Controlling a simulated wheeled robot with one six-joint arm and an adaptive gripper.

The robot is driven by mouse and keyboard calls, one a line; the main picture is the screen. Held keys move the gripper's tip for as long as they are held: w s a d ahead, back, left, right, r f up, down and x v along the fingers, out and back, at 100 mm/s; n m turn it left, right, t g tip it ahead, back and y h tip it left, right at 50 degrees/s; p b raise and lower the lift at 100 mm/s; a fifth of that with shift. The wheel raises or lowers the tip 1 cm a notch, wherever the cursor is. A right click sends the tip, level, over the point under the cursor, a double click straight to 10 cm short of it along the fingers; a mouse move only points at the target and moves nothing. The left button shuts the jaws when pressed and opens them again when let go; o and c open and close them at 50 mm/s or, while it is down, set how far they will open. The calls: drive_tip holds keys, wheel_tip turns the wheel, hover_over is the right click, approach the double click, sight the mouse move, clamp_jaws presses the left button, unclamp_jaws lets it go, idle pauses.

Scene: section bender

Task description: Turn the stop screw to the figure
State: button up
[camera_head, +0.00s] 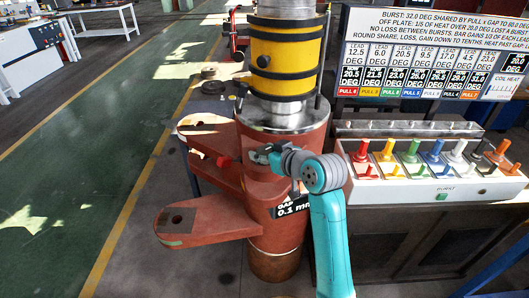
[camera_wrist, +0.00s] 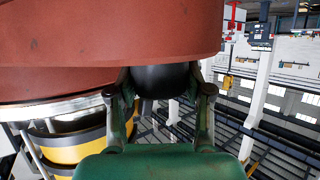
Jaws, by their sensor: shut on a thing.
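In the wrist view my gripper (camera_wrist: 160,92) has its two fingers on either side of a dark rounded knob (camera_wrist: 162,78), shut on it. The knob sits against the red body of the machine; I take it for the stop screw. No scale or mark shows on it. In the head view my gripper (camera_head: 259,155) is at the red column (camera_head: 290,150), beside its upper jaw arm, and the knob cannot be made out.
A yellow cylinder (camera_head: 283,45) with black bands stands on top. Two red jaw arms (camera_head: 200,222) reach left. At right are a white box (camera_head: 425,187) with several coloured levers, a green burst button (camera_head: 441,197) and a figures board (camera_head: 430,55). The green floor (camera_head: 100,150) is mostly clear.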

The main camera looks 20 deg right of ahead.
drive_tip(key=shift+n+g+y, duration=0.6)
drive_tip(key=shift+n+y, duration=0.6)
drive_tip(key=shift+y, duration=0.1)
drive_tip(key=o, duration=1.2)
drive_tip(key=shift+c, duration=0.2)
drive_tip(key=v, duration=1.2)
drive_tip(key=shift+f, duration=0.15)
